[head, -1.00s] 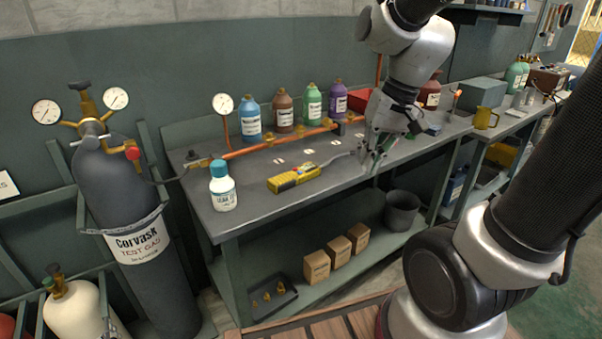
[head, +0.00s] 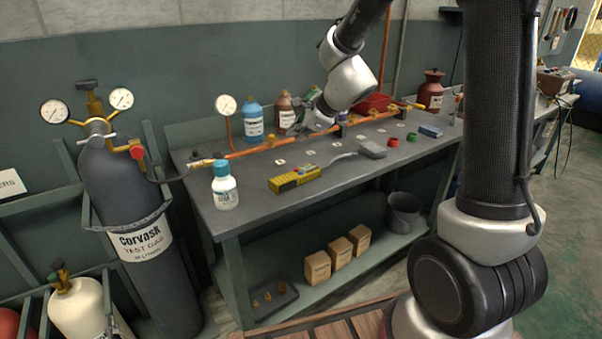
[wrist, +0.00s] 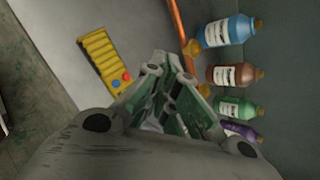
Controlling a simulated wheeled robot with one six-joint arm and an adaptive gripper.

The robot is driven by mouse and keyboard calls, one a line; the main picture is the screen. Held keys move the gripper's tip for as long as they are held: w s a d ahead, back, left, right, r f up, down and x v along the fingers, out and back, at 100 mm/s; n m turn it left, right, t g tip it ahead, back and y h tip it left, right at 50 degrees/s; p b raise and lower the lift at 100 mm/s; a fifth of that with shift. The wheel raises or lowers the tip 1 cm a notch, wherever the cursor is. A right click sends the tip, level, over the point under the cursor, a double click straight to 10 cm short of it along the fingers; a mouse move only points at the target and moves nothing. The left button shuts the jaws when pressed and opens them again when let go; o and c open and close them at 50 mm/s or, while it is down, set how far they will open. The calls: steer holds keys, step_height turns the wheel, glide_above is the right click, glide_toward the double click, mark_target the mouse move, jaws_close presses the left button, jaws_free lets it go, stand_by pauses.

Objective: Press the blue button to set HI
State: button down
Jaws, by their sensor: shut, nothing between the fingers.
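The yellow handheld detector (head: 295,179) lies on the grey workbench, with a grey lead running right to a grey block (head: 372,148). In the wrist view the detector (wrist: 98,55) shows yellow ribs, a blue button (wrist: 116,84) and a red button (wrist: 126,77) side by side at its lower end. The blue button is too small to make out in the head view. My gripper (wrist: 168,62) is shut and empty, above the bench and to the right of the detector in the wrist view, apart from it.
A copper pipe (head: 262,149) with valves runs along the back of the bench. Bottles stand behind it, including a blue one (head: 253,120). A white bottle (head: 225,188) with a teal cap stands left of the detector. The bench front is clear.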

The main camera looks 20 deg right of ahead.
glide_above(298, 175)
steer(key=shift+f, duration=4.4)
steer(key=shift+f, duration=0.1)
steer(key=shift+f, duration=0.3)
steer(key=shift+f, duration=0.35)
steer(key=shift+r, duration=0.8)
